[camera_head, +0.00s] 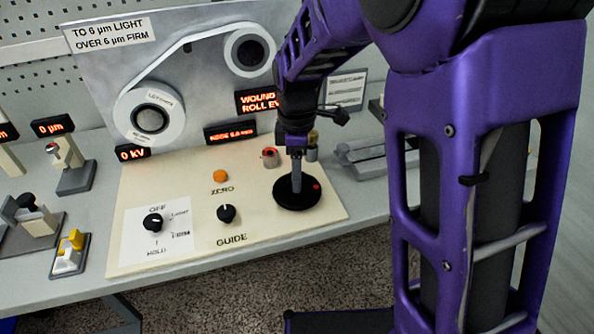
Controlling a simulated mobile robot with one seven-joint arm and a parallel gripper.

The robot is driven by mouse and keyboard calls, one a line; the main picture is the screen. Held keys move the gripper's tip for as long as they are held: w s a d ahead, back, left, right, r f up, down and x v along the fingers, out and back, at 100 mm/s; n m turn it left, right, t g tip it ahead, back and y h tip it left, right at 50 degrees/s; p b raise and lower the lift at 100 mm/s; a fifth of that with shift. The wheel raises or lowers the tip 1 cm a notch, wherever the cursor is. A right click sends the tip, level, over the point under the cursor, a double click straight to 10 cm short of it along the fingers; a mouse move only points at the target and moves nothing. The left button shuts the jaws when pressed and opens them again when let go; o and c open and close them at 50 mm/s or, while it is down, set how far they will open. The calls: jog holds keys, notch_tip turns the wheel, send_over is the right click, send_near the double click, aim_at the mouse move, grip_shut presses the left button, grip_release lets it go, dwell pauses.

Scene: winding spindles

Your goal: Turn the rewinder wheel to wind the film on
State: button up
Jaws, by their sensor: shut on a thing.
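The rewinder wheel is a flat black disc (290,194) with a small red mark, on the right part of the cream control panel (150,232). My gripper (296,178) comes down from above and is shut on the wheel's upright middle part; its fingers hide much of that part. On the grey upright board, a white film band runs between a large lower-left reel (128,112) and a smaller upper-right reel (238,70). Red displays beside them include one reading "WOUND ROLL" (256,102), partly hidden by my arm.
The panel also carries an orange ZERO button (220,176), a black GUIDE knob (226,213) and a black selector knob (153,222). Small fixtures (76,177) and a yellow-and-white switch block (70,252) stand left. A grey metal fixture (372,158) lies right, near my arm.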

jog(key=shift+m, duration=0.4)
grip_shut()
jog(key=m+p, duration=0.1)
jog(key=m, duration=0.3)
jog(key=shift+r+p, duration=0.1)
jog(key=shift+p, duration=0.25)
jog(key=m+p, duration=0.1)
jog(key=m, duration=0.4)
jog(key=m+p, duration=0.1)
jog(key=m, duration=0.4)
jog(key=m+p, duration=0.1)
jog(key=m, duration=0.3)
jog(key=shift+m, duration=0.4)
jog(key=shift+p, duration=0.3)
jog(key=o, duration=1.3)
grip_release()
